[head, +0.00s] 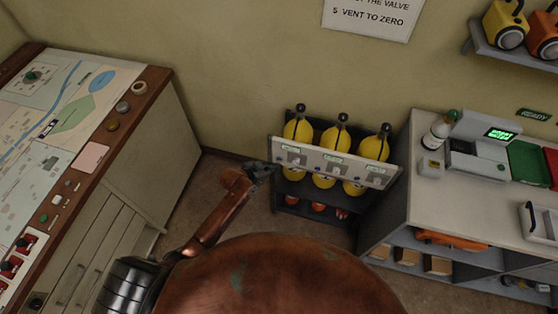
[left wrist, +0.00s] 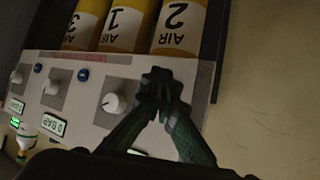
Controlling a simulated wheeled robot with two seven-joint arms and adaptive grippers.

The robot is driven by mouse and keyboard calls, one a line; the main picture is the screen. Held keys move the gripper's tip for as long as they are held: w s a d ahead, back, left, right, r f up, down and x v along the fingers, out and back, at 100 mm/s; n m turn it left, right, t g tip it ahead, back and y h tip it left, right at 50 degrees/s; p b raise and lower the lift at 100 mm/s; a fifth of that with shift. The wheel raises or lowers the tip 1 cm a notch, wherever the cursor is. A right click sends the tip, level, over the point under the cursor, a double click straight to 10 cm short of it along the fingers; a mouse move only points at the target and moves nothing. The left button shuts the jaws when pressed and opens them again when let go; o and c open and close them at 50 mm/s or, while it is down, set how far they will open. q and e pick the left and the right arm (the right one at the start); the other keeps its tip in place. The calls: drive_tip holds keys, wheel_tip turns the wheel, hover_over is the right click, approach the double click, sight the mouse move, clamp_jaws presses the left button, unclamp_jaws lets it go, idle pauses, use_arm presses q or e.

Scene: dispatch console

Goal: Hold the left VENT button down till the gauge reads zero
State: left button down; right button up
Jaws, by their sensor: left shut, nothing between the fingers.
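The white valve panel (head: 335,163) with knobs, blue buttons and small displays fronts a rack of yellow air cylinders (head: 336,138). My left gripper (head: 258,172) is at the panel's left end, shut and empty. In the left wrist view, the panel appears upside down and the closed fingertips (left wrist: 160,80) lie over its right end, below the AIR 2 cylinder (left wrist: 176,28). The left VENT button is not visible there, apparently behind the fingers; contact cannot be told. A white knob (left wrist: 113,103) is beside them. The left gauge display (left wrist: 136,152) is mostly hidden and unreadable. My right gripper is not in view.
Two other blue buttons (left wrist: 83,75) show along the panel, with a middle display (left wrist: 58,127) too small to read surely. A grey counter (head: 460,190) stands right of the rack, a map console (head: 70,130) left. Floor shows between console and rack.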

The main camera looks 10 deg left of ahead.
use_arm(q)
drive_tip(key=shift+w, duration=0.1)
idle(0.7)
drive_tip(key=shift+w, duration=0.35)
drive_tip(key=shift+w+r, duration=0.1)
drive_tip(key=shift+w, duration=0.3)
idle(1.3)
idle(0.5)
drive_tip(key=shift+s+p, duration=0.5)
drive_tip(key=shift+s, duration=0.35)
